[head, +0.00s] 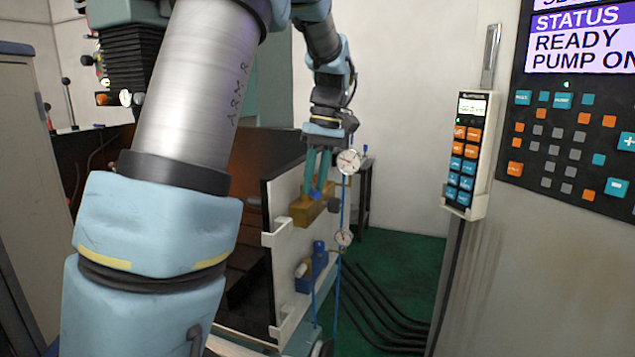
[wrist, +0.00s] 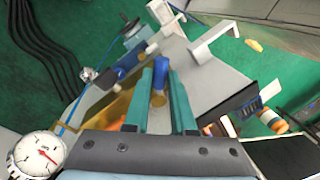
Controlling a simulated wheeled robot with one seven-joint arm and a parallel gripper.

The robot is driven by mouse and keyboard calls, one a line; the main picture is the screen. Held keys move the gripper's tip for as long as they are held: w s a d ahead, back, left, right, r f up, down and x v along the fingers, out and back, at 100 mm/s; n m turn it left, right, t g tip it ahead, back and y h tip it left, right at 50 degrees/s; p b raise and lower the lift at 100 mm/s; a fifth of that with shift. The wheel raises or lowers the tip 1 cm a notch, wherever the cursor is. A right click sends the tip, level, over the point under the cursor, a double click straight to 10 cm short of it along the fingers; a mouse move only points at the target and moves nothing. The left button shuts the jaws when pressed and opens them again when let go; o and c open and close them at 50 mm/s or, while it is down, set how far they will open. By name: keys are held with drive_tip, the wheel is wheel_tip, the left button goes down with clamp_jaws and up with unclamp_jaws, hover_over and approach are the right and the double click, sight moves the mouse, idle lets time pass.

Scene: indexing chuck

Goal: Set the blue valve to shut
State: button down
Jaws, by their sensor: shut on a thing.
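The upper valve has a brass-coloured block body (head: 305,213) on the pale upright panel, with a small blue handle (head: 316,196) at its top. My gripper (head: 318,188) reaches down from above, its two teal fingers on either side of the blue handle, shut on it. In the wrist view, the blue handle (wrist: 158,98) shows between the fingers, partly hidden by them. The brass body (wrist: 118,108) shows to their left. Which way the handle is turned is hard to tell.
Below on the panel is another fitting with a blue body (head: 303,284) and blue cylinder. Two round dial gauges (head: 349,162) hang on a blue line beside the panel. A white bracket (head: 275,237) juts from its left edge. A keypad pendant (head: 467,150) hangs at right.

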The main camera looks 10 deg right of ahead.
drive_tip(key=m, duration=0.2)
drive_tip(key=a+m, duration=0.1)
drive_tip(key=shift+s+a+m+t, duration=0.1)
drive_tip(key=shift+s+m+t, duration=0.1)
drive_tip(key=shift+m+t, duration=0.2)
drive_tip(key=shift+a+m+t+b, duration=0.25)
drive_tip(key=shift+a+m, duration=0.1)
drive_tip(key=shift+m, duration=0.75)
drive_tip(key=shift+a+m+t+b, duration=0.15)
drive_tip(key=shift+a+m+b, duration=0.15)
drive_tip(key=shift+m, duration=0.8)
drive_tip(key=shift+w+a, duration=0.1)
drive_tip(key=c, duration=0.8)
unclamp_jaws()
drive_tip(key=shift+o, duration=0.2)
